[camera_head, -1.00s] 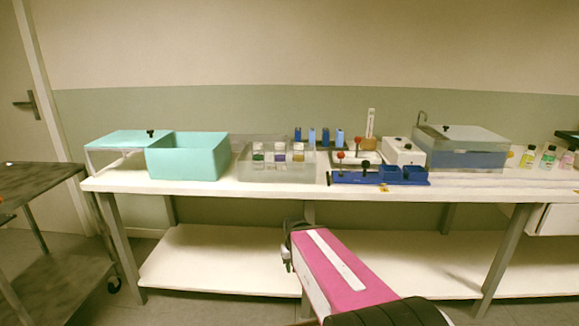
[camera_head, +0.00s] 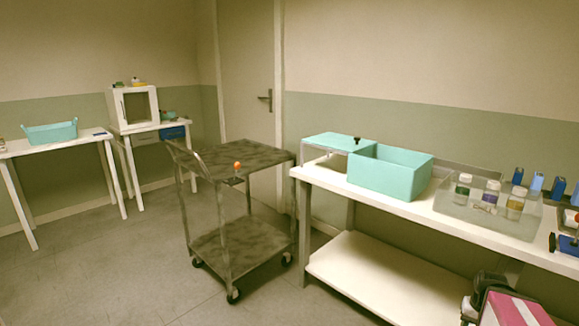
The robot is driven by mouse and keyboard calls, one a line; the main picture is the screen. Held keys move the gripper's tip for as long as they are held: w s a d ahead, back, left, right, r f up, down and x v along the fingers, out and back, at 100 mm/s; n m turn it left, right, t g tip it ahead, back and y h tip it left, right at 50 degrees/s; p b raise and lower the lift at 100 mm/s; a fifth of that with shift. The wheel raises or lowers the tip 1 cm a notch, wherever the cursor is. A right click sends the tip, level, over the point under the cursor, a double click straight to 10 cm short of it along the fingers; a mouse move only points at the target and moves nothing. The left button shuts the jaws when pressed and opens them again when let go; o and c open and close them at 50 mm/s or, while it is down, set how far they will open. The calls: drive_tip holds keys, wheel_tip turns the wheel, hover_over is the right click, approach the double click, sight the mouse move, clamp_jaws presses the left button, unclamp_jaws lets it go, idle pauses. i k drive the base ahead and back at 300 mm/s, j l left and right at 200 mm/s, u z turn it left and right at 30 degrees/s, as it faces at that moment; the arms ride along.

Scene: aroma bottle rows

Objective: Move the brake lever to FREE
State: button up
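A dark grey two-shelf cart (camera_head: 240,158) on casters stands on the floor left of the long white bench. A small lever with an orange knob (camera_head: 237,166) sits at the cart's front top edge; I take it as the brake lever. Any FREE marking is too small to read. My gripper (camera_head: 478,300) is at the lower right in front of the bench, partly cut off by the picture edge, far from the cart. Its fingers cannot be made out.
The white bench (camera_head: 322,178) holds a teal box (camera_head: 390,172), a clear tray (camera_head: 468,214) with bottles, and blue items. Two white tables stand at the far left, one with a teal basket (camera_head: 50,132), one with a white cabinet (camera_head: 135,107). Grey floor (camera_head: 120,265) left of the cart is clear.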

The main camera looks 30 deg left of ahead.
sight(236, 165)
drive_tip(key=u, duration=1.95)
